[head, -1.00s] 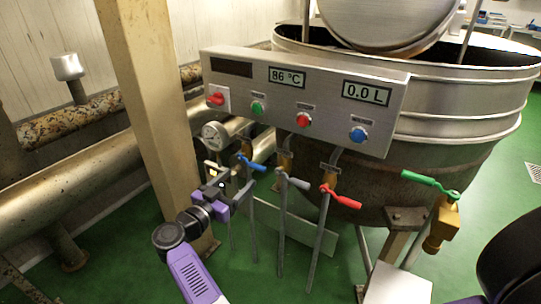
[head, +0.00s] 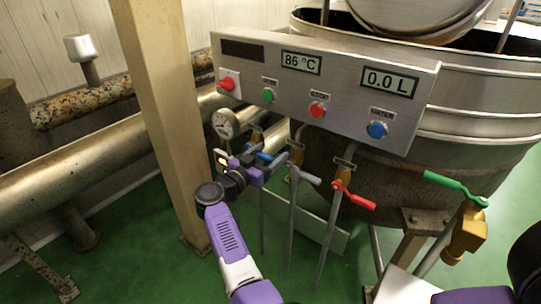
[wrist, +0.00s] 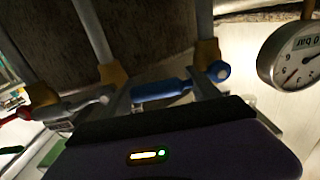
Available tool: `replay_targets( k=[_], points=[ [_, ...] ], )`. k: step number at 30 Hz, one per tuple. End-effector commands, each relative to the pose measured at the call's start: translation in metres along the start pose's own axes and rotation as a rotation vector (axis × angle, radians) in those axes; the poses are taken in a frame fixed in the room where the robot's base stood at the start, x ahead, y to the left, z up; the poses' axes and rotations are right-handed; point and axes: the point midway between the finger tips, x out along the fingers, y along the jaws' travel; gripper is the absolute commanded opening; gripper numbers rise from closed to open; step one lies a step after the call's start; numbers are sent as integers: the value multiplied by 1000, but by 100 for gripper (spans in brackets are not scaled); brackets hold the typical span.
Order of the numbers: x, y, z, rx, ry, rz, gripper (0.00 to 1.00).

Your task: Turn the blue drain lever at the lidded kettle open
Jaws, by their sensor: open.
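The blue lever (head: 263,155) sits on a brass valve below the control panel, left of the grey lever. My gripper (head: 266,169) is right at it in the head view and hides part of it. The jaws are open. In the wrist view, the blue lever (wrist: 163,89) lies crosswise just beyond the dark edge of my gripper, with its round end at the right. I cannot tell whether the jaws touch it. The steel kettle (head: 465,115) stands behind, with its round lid (head: 410,15) at the top.
A grey lever (head: 310,179), a red lever (head: 358,200) and a green lever (head: 455,187) are to the right. A pressure gauge (head: 225,124) is close on the left. A beige post (head: 165,120) and thick pipes stand further left. The control panel (head: 345,105) overhangs the valves.

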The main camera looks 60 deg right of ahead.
Motion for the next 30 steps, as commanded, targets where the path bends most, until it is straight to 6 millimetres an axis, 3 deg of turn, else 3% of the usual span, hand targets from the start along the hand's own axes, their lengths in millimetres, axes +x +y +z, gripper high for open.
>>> replay_targets(
  k=[10,21,30],
  points=[
    [5,0,0,0,1,-1,71],
    [4,-1,-1,0,1,-2,0],
    [4,-1,0,10,1,-3,0]
  ],
)
